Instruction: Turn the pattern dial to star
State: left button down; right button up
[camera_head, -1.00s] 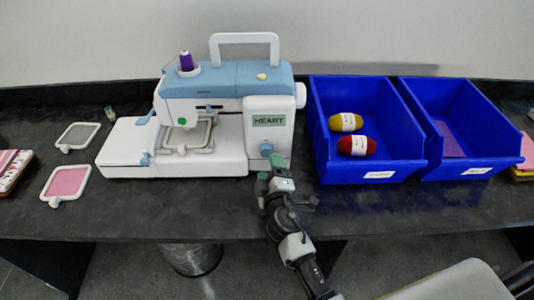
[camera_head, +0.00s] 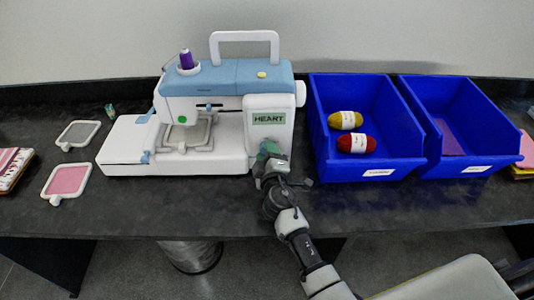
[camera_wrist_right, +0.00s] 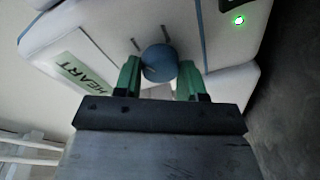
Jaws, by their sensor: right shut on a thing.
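The white and light-blue sewing machine (camera_head: 225,85) stands on the dark table. Its small green display (camera_head: 268,118) reads HEART; the same label shows tilted in the right wrist view (camera_wrist_right: 84,72). The pattern dial (camera_wrist_right: 160,62) is a round blue knob below the display. My right gripper (camera_head: 268,151) is at the machine's lower right front and mostly hides the dial in the head view. In the right wrist view, its green fingers (camera_wrist_right: 159,70) are shut on the dial, one on each side. My left gripper is not in view.
Two blue bins stand right of the machine; the left bin (camera_head: 372,172) holds yellow and red yarn, close to my right gripper. An embroidery hoop with pink fabric (camera_head: 66,181) and a grey one (camera_head: 78,134) lie at left. The table front is clear.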

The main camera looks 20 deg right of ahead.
jog(key=shift+n, duration=0.3)
jog(key=shift+a+n+g+h+p, duration=0.15)
jog(key=shift+n+g+p, duration=0.25)
jog(key=shift+n+p, duration=1.65)
jog(key=shift+d+n+g+h+p, duration=0.1)
jog(key=shift+n+g+h+p, duration=0.55)
jog(key=shift+n, duration=2.4)
jog(key=shift+y+p, duration=0.35)
jog(key=shift+y, duration=0.05)
jog(key=o, duration=0.9)
jog(key=shift+s+t, duration=0.1)
jog(key=shift+t, duration=0.15)
jog(key=b+v, duration=0.1)
jog(key=v, duration=0.9)
jog(key=shift+s+a, duration=0.15)
jog(key=shift+s, duration=0.15)
